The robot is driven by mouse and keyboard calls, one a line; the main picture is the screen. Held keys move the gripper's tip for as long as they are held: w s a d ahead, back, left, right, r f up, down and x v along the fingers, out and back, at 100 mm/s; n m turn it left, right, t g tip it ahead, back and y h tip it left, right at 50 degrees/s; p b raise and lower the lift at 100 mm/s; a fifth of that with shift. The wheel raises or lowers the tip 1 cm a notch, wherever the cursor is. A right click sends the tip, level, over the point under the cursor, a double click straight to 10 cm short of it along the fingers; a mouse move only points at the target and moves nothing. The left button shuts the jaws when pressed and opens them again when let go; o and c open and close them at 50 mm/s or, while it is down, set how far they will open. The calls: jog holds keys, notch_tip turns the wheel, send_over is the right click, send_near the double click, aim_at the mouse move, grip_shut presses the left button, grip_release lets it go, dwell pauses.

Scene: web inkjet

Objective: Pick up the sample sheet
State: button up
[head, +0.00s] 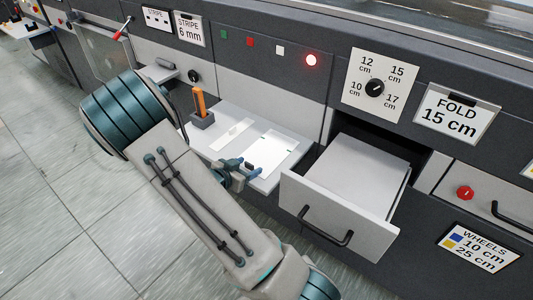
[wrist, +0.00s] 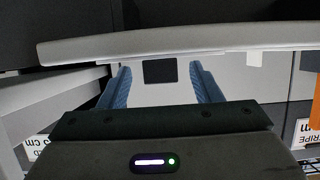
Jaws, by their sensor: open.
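The sample sheet (head: 272,152) is a white sheet lying flat on a light grey shelf (head: 222,142) of the machine. My gripper (head: 243,168) is at the shelf's front edge, at the near end of the sheet, and partly hides it. My gripper is open and holds nothing. I cannot tell whether the fingers touch the sheet.
An open grey drawer (head: 325,212) juts out just right of the shelf, close to my gripper. An orange tool (head: 199,103) stands in a grey holder left of the sheet. A pale strip (head: 232,134) lies between them. The floor (head: 75,205) at left is clear.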

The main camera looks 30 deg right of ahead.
jog(key=c, duration=1.1)
jog(key=shift+o, duration=0.2)
jog(key=shift+r, duration=0.1)
